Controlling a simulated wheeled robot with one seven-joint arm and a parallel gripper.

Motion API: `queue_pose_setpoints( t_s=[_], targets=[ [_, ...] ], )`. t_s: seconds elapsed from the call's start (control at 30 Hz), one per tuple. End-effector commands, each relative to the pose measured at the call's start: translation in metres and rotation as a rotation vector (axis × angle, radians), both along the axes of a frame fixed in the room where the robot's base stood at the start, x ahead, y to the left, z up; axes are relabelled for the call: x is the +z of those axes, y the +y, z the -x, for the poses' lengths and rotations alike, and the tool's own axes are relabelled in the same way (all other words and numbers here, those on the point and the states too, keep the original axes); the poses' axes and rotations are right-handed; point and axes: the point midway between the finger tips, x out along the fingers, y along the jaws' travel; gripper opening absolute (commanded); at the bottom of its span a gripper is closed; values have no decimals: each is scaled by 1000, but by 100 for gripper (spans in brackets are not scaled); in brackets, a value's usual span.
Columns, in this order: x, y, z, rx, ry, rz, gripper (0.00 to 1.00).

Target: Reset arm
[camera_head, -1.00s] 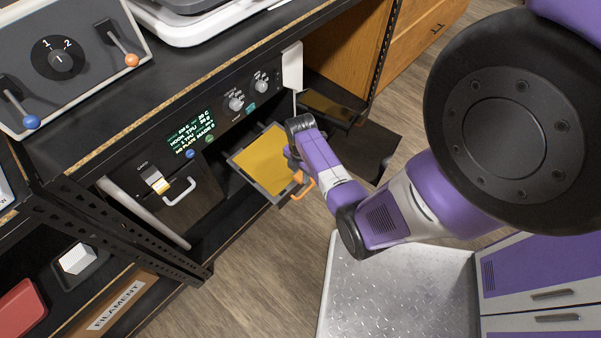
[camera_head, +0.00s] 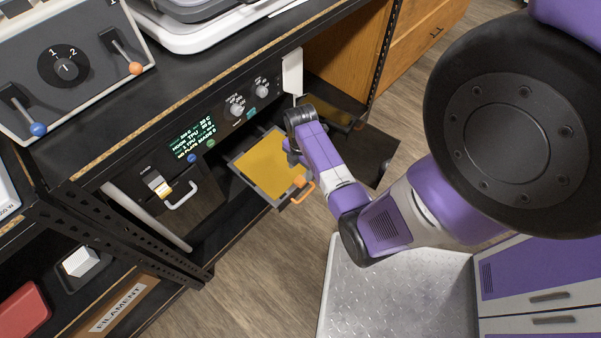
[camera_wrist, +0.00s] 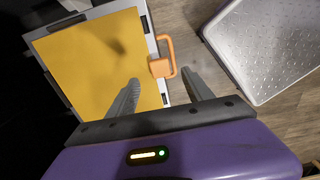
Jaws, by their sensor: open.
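My gripper (camera_wrist: 167,90) is open and empty in the wrist view, its two grey fingers spread apart. In the head view my arm reaches in from the right, and the wrist hides most of the fingers. A yellow plate (camera_head: 268,168) lies in a pulled-out tray (camera_head: 248,181) with an orange handle (camera_head: 302,190). In the wrist view the yellow plate (camera_wrist: 92,62) and the orange handle (camera_wrist: 166,58) lie beyond my fingertips. The handle shows between the finger directions, and I see no finger touching it.
A machine front with a green text screen (camera_head: 191,138), knobs and a white-handled door (camera_head: 181,194) is left of the tray. A second dark drawer (camera_head: 335,110) is out behind my wrist. My metal deck (camera_head: 395,295) is at the bottom. Wood floor (camera_head: 262,280) is clear.

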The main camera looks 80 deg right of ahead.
Motion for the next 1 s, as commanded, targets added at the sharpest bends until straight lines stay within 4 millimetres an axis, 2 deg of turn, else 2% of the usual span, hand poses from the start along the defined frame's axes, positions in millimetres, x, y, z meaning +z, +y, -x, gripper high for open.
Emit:
queue_pose_setpoints(
  t_s=[0.03,0.2,0.53,0.67,0.77,0.83,0.93,1.0],
  targets=[
    [8,0,0,0,-1,2,60],
    [19,0,0,0,-1,1,60],
    [19,-1,-1,-41,-4,5,60],
    [23,-23,-15,-205,-72,85,60],
    [47,-59,-40,-396,-216,211,60],
    [62,-70,-50,-526,-331,282,60],
    [85,-67,-67,-683,-518,345,60],
    [104,-52,-78,-775,-665,356,60]
  ],
)
